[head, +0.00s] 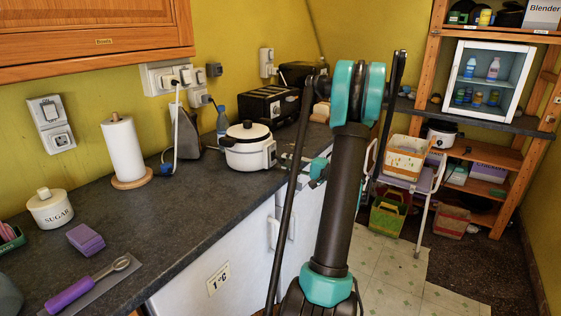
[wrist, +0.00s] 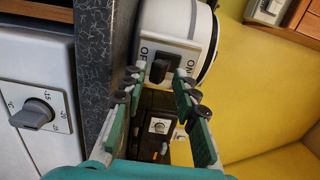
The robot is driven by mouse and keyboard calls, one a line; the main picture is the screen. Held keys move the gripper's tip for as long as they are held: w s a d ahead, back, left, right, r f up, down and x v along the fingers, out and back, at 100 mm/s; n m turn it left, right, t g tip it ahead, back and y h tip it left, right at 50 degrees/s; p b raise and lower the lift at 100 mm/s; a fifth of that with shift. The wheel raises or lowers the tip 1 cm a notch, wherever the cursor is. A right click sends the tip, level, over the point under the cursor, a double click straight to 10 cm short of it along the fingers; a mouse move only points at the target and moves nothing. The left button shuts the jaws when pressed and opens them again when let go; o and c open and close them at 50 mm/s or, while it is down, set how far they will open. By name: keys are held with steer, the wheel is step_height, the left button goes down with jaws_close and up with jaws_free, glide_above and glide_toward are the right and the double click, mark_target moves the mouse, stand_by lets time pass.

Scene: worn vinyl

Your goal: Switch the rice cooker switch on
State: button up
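The white rice cooker (head: 248,152) with a dark-rimmed lid stands upright on the dark counter in the head view. In the wrist view its white body (wrist: 178,18) is at the top, seen turned on its side. Its dark switch (wrist: 160,65) sits on a white panel, with OFF on the left and ON on the right. My gripper (wrist: 160,74) is open, its two fingertips apart on either side of the switch. I cannot tell whether they touch it or which way it is set. In the head view my gripper is partly hidden behind my arm.
A black toaster (head: 270,105) stands behind the cooker. A paper towel roll (head: 123,150), sugar jar (head: 51,208) and purple-handled tool (head: 82,288) are left on the counter (head: 190,215). A knob panel (wrist: 38,108) is left in the wrist view. Wooden shelves (head: 500,155) stand at right.

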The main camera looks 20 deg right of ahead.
steer(key=shift+r, duration=1.2)
steer(key=shift+s+d+f, duration=0.25)
steer(key=shift+v, duration=3)
steer(key=v, duration=1.2)
